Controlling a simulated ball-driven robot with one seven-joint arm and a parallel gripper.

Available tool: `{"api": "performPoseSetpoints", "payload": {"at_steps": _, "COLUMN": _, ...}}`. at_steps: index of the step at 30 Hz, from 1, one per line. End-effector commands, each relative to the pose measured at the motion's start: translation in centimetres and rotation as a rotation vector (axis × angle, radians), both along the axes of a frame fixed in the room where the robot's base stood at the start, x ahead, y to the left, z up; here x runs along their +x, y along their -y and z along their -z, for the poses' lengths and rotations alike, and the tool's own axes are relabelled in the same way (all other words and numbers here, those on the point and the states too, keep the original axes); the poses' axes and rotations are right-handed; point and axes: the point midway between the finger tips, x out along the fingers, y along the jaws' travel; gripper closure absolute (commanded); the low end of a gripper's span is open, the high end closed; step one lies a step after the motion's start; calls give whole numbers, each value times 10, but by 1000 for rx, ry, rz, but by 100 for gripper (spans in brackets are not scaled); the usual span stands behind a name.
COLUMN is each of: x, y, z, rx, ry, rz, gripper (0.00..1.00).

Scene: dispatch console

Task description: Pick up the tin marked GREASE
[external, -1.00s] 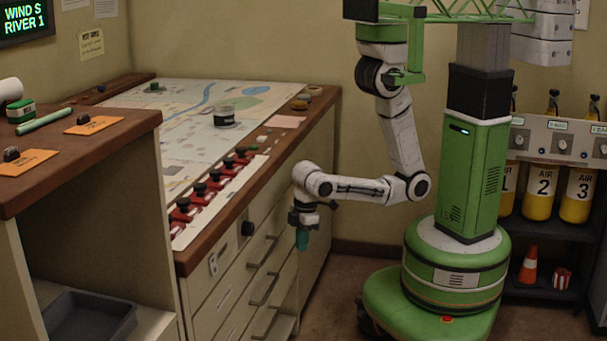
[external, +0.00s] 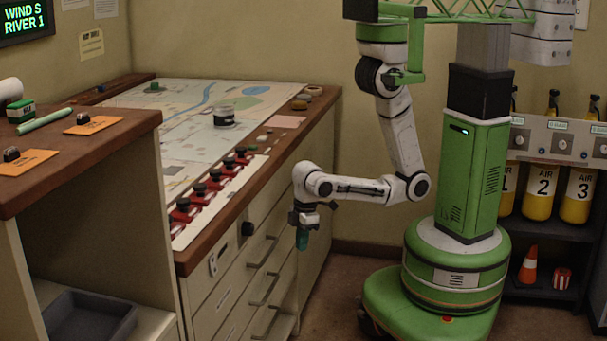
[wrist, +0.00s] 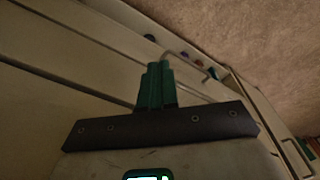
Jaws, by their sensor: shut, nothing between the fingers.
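A short round tin (external: 224,117) with a dark body and a pale band stands upright on the map top of the console. Its lettering is too small to read, so I cannot tell whether it says GREASE. My gripper (external: 302,240) hangs pointing down beside the drawer fronts, to the right of the console and lower than its top, well apart from the tin. In the wrist view the green fingers of my gripper (wrist: 158,72) are together with nothing between them. No tin shows in that view.
Red switches (external: 208,188) line the console's front edge. Drawer handles (external: 264,290) stick out near my gripper. A nearer wooden counter (external: 90,150) holds a small green box (external: 20,111), a green rod and orange cards. Floor between console and my base is clear.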

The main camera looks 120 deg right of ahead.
Motion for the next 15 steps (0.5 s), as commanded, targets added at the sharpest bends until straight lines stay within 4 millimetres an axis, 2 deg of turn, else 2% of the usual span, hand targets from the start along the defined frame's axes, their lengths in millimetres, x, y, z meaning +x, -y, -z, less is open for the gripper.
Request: {"api": "performPoseSetpoints", "payload": {"at_steps": 15, "x": 0, "y": 0, "z": 0, "rx": 0, "ry": 0, "rz": 0, "gripper": 98}}
